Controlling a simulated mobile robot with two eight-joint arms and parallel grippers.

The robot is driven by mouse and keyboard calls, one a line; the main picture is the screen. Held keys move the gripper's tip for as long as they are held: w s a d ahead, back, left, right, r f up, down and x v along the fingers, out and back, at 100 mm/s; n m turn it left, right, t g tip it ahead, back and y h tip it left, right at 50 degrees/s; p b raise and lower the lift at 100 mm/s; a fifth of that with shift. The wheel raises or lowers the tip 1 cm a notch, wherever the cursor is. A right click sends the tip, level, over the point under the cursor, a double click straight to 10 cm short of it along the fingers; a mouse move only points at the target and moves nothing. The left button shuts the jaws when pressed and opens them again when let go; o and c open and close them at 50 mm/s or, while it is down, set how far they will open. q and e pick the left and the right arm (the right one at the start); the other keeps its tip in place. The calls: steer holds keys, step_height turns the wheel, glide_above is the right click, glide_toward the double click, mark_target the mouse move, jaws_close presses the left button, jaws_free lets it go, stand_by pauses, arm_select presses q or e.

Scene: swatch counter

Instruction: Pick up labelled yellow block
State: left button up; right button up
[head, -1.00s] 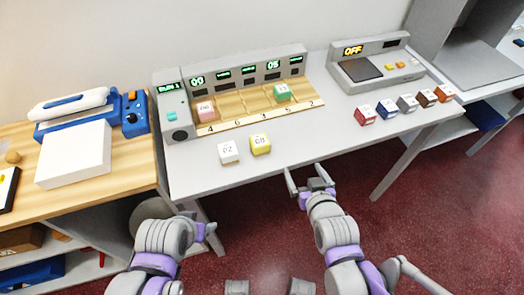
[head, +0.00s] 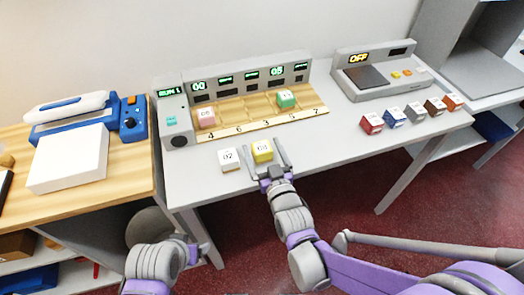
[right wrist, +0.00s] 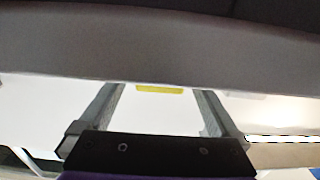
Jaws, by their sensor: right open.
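The yellow block (head: 262,151) with a dark number on its white top label sits near the front edge of the grey counter. My right gripper (head: 262,146) is open, with one finger to the left of the block and one to the right. In the right wrist view, a yellow strip of the block (right wrist: 160,88) shows ahead, between the open fingers (right wrist: 160,100). It is not clear whether either finger touches it. My left gripper (head: 196,252) is low at the left, away from the counter top, and its jaws cannot be made out.
A white block (head: 229,160) stands close to the left finger. Behind is a numbered wooden rack (head: 243,110) holding a pink block (head: 206,117) and a green block (head: 286,99). Red (head: 371,123), blue and other blocks line the right side. The counter between is clear.

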steer(key=x, duration=0.4)
steer(key=c, duration=1.4)
steer(key=shift+c, duration=0.2)
steer(key=shift+r, duration=0.1)
